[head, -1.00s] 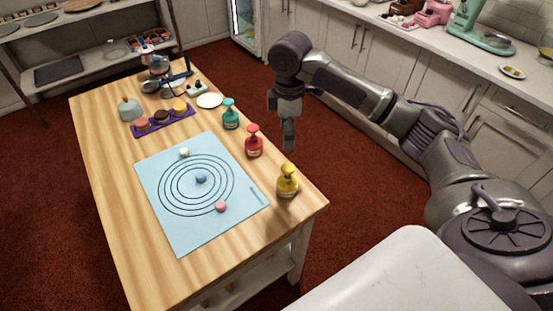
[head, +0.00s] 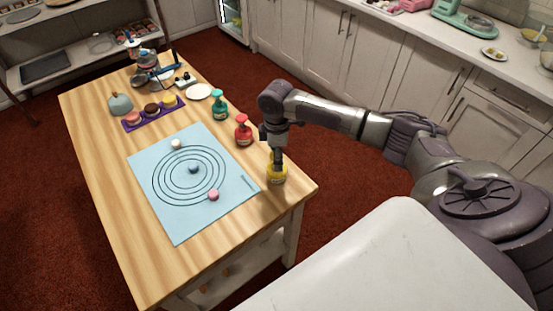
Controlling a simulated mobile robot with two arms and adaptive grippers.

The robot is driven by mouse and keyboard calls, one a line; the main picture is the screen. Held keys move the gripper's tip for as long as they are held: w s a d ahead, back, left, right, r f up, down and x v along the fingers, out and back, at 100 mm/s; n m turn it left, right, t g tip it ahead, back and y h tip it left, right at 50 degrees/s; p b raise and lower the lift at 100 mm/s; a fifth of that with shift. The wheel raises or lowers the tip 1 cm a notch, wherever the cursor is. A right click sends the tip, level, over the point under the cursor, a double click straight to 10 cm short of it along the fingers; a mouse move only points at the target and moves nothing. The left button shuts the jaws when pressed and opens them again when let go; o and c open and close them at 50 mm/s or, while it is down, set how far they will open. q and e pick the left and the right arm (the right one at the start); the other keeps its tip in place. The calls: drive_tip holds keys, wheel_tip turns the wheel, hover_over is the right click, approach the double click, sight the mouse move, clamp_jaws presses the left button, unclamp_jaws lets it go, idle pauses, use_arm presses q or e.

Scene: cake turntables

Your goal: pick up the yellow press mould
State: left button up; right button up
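The yellow press mould (head: 276,175) stands upright near the right front edge of the wooden table, beside the blue mat. My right gripper (head: 278,158) points down over it and hides its top and handle. The fingertips overlap the mould in the picture. I cannot tell whether they touch it, or whether the fingers are open or shut. My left gripper is not in view.
A red press mould (head: 243,132) and a teal one (head: 220,106) stand further back along the right edge. The blue mat (head: 180,224) with rings carries several small balls. A purple tray (head: 151,118) of cakes stands behind. The front of the table is clear.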

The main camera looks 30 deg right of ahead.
drive_tip(key=shift+f, duration=0.2)
clamp_jaws()
drive_tip(key=shift+r, duration=0.1)
idle(0.4)
